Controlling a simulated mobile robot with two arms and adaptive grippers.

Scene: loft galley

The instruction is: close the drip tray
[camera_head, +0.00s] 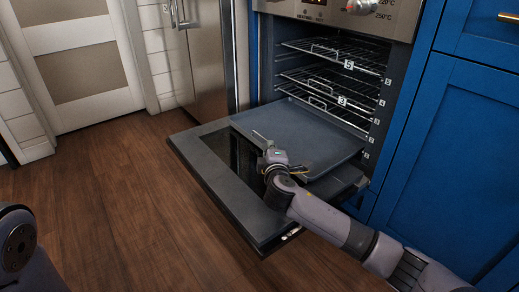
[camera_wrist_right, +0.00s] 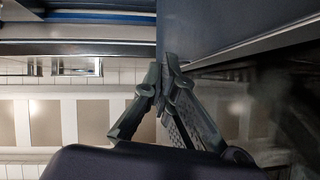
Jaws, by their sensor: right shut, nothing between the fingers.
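The drip tray (camera_head: 305,135) is a flat blue-grey sheet at the bottom of the oven. It is slid well out over the lowered oven door. My right gripper (camera_head: 258,137) is at the tray's front edge, above the door. In the right wrist view the fingers (camera_wrist_right: 165,70) are shut with nothing between them, and their tips are close to the edge of the tray (camera_wrist_right: 235,22). I cannot tell whether they touch it. Only a part of my left arm shows at the lower left; its gripper is out of view.
The oven door (camera_head: 222,180) is folded down flat, with a dark glass pane. Two wire racks (camera_head: 335,52) sit inside the oven above the tray. Blue cabinets (camera_head: 455,150) stand at right, a steel fridge (camera_head: 205,55) at left. The wooden floor (camera_head: 110,190) is clear.

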